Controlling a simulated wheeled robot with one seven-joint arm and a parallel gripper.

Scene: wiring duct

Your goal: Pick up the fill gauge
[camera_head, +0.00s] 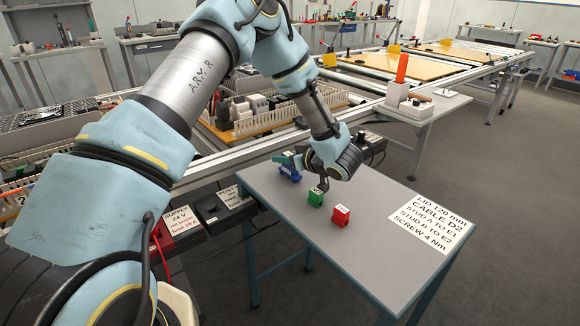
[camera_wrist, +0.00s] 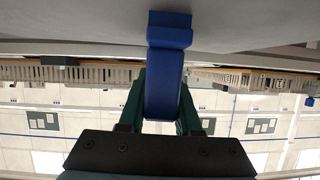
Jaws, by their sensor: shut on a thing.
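A blue gauge (camera_head: 289,173) is at the back left of the small grey table in the head view. My gripper (camera_head: 290,161) reaches in from the right, low over the table, with its dark green fingers at the gauge. In the wrist view the blue gauge (camera_wrist: 164,75) stands between the two fingers (camera_wrist: 162,105), which are shut on its narrower part. Its wider end is at the grey table surface; I cannot tell whether it touches.
A printed sheet (camera_head: 433,221) lies at the right. The front of the table is clear. A metal-railed bench (camera_head: 215,178) runs behind.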

